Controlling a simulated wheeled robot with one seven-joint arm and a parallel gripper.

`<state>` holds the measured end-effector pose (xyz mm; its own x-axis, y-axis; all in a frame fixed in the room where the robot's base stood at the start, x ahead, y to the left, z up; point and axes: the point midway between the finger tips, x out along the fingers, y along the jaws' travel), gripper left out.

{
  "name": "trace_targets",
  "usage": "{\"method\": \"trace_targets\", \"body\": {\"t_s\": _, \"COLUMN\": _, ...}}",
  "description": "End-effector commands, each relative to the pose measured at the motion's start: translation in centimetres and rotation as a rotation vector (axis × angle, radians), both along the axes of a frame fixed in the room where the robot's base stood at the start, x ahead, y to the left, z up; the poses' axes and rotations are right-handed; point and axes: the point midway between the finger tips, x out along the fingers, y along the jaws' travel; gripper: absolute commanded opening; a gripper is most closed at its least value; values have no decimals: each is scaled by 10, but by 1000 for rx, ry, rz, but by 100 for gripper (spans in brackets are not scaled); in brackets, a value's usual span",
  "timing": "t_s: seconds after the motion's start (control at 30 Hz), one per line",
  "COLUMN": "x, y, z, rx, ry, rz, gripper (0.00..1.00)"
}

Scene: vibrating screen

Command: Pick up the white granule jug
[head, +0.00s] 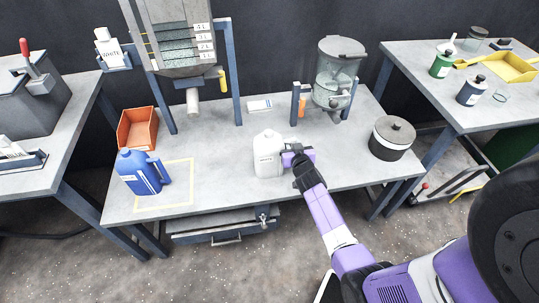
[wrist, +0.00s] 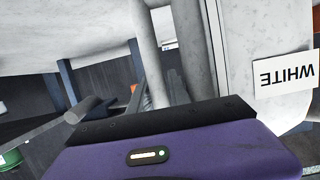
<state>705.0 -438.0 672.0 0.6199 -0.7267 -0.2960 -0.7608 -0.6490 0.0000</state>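The white granule jug (head: 267,158) stands upright on the middle table, with a small label on its front. In the wrist view the jug (wrist: 238,45) fills the upper right, close up, with an upside-down "WHITE" label. A pale upright bar that looks like its handle (wrist: 148,50) crosses the upper middle. My gripper (head: 290,152) is at the jug's right side, by the handle. The wrist view shows its purple body and dark front edge. The fingertips are not clear in either view, so I cannot tell whether they grip the handle.
A blue jug (head: 143,172) stands in a yellow-outlined area at left, near an orange bin (head: 137,129). A dark lidded pot (head: 391,138) is at right. A hopper (head: 180,40) and a clear-bodied machine (head: 338,75) stand behind. The table between the two jugs is clear.

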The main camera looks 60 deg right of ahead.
Motion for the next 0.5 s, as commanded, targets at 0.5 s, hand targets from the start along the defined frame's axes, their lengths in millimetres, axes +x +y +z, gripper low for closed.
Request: {"method": "trace_targets", "body": {"t_s": 0.5, "x": 2, "y": -2, "z": -1, "rx": 0, "ry": 0, "rz": 1, "gripper": 0}}
